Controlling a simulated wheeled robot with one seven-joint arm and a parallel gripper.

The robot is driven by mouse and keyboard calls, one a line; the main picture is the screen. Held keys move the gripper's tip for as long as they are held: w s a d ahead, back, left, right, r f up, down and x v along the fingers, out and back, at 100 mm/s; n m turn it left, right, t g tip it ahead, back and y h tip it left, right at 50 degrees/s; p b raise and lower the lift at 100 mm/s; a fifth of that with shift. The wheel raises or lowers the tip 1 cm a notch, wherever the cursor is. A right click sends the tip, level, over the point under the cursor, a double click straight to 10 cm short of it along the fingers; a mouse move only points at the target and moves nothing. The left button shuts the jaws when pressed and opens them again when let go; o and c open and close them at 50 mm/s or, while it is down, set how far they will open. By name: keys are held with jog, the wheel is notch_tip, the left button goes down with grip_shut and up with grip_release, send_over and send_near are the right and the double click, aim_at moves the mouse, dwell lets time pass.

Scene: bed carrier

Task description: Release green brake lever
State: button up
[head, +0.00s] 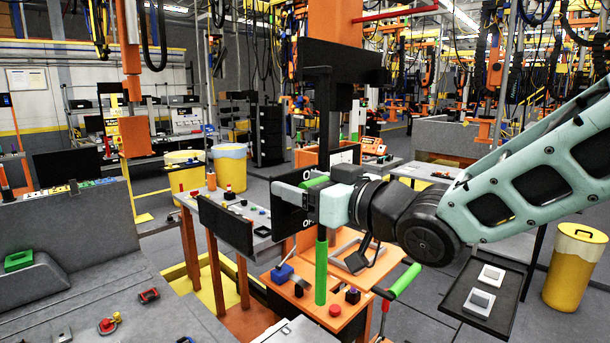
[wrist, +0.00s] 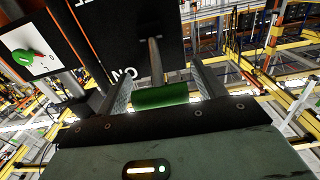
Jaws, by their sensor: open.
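A green cylindrical lever handle (wrist: 162,95) on a grey rod lies between the two fingers of my gripper (wrist: 162,78) in the wrist view. The fingers stand apart, one at each end of the handle, and gaps seem to show on both sides. In the head view my gripper (head: 285,193) reaches left in front of a black panel, with part of the green handle (head: 316,181) showing just above it. The rest of that lever is hidden by my gripper. Another green-gripped lever (head: 405,281) stands tilted at lower right of the orange table.
A black panel with white ON lettering (wrist: 125,75) is close beyond the fingers. A green rotary switch (wrist: 28,57) on a white plate is at left. A green upright bar (head: 321,266) stands below my wrist, by the orange table (head: 345,320). A dark panel (head: 226,224) stands left.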

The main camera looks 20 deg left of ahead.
jog(key=shift+a, duration=0.15)
jog(key=c, duration=1.4)
jog(key=shift+f+b, duration=0.15)
jog(key=shift+b, duration=0.15)
